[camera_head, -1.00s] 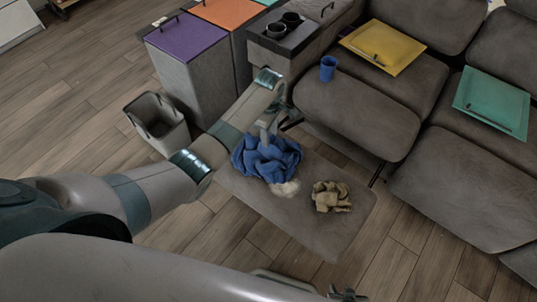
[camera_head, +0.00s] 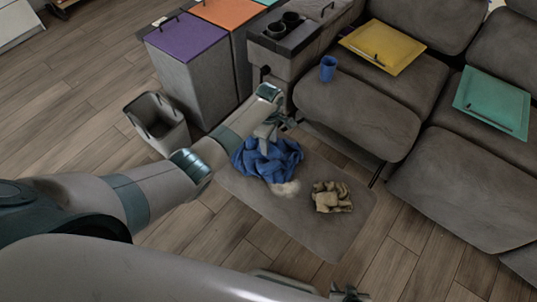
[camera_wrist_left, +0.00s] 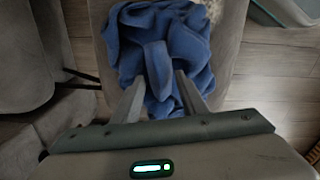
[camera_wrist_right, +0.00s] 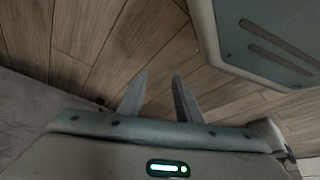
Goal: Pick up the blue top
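The blue top (camera_head: 268,160) lies crumpled on the left end of a low grey bench (camera_head: 300,222). My left gripper (camera_head: 268,136) is over its upper edge in the head view. In the left wrist view the fingers (camera_wrist_left: 158,88) are apart, with folds of the blue top (camera_wrist_left: 190,45) ahead of and between them. Whether the fingers touch the cloth I cannot tell. My right gripper (camera_wrist_right: 160,95) is open and empty above the wooden floor in the right wrist view. In the head view only its tip shows at the bottom edge.
A beige crumpled cloth (camera_head: 331,197) lies beside the blue top, with a pale fluffy thing (camera_head: 286,188) between. A grey bin (camera_head: 158,122) stands at left.

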